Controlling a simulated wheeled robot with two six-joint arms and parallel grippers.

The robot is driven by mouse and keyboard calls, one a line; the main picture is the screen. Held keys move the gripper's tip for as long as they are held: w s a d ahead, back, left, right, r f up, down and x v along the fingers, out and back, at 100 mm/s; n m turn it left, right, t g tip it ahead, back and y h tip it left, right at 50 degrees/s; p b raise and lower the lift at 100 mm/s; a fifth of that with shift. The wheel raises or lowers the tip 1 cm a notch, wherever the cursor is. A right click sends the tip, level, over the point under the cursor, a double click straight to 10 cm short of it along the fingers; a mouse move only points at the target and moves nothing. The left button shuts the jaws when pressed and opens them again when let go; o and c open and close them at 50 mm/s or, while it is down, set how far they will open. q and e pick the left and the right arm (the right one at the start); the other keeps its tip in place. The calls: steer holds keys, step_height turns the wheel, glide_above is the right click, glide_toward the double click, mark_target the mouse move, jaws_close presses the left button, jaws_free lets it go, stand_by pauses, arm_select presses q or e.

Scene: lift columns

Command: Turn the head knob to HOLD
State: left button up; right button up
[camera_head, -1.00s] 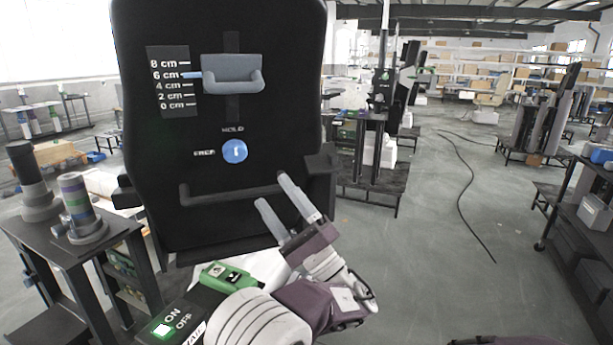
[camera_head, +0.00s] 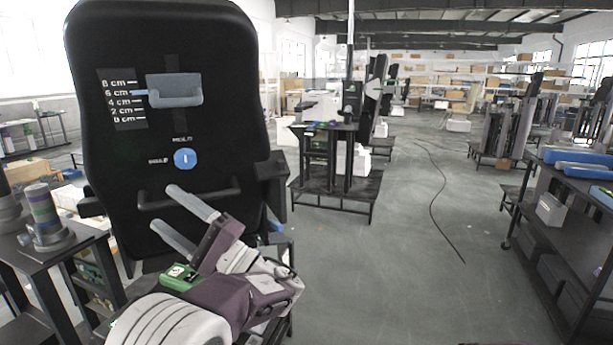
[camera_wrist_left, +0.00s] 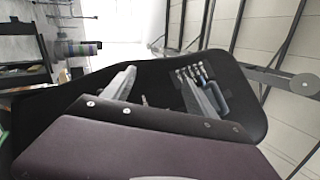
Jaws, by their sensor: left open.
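The head knob (camera_head: 185,159) is a round blue dial with a short white pointer mark, on the black panel (camera_head: 225,120). The mark looks upright, with HOLD printed above the knob and another label to its left. My left gripper (camera_head: 181,217) is open and empty, below the knob and apart from it, in front of the panel's lower bar. In the left wrist view, my left gripper's fingers (camera_wrist_left: 160,90) reach toward the black panel (camera_wrist_left: 255,105); I cannot make out the knob there. My right gripper does not show.
A grey handle (camera_head: 174,92) sits above the knob beside a centimetre scale (camera_head: 122,99). A side table (camera_head: 60,250) with cylinders stands at the left, and a dark rack (camera_head: 560,220) at the right. Open floor lies between, with a cable (camera_head: 432,205).

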arm_select(q)
steer(key=s+a+f+g+h, duration=0.5)
steer(key=s+a+f, duration=0.2)
steer(key=a+f, duration=0.45)
steer(key=s+a+f+g+h, duration=0.1)
steer(key=s+f+g+h, duration=0.2)
steer(key=s+f+h, duration=0.55)
steer(key=s+d+f+n+h, duration=0.25)
steer(key=d+f+h, duration=0.25)
steer(key=d+f, duration=0.45)
steer(key=s+d+f+n+h, duration=0.2)
steer(key=s+d+f+h, duration=0.2)
steer(key=d+f, duration=0.5)
steer(key=w+r+t+p, duration=0.1)
steer(key=w+r+p, duration=0.1)
steer(key=r+p, duration=0.8)
steer(key=w+r+t+p, duration=0.1)
steer(key=w+r+p, duration=0.1)
steer(key=r+p, duration=0.8)
steer(key=shift+w+d+r+t+h+p, duration=0.25)
steer(key=shift+h+p, duration=0.2)
steer(key=shift+p, duration=0.5)
steer(key=shift+s+n, duration=0.1)
steer(key=shift+n, duration=0.15)
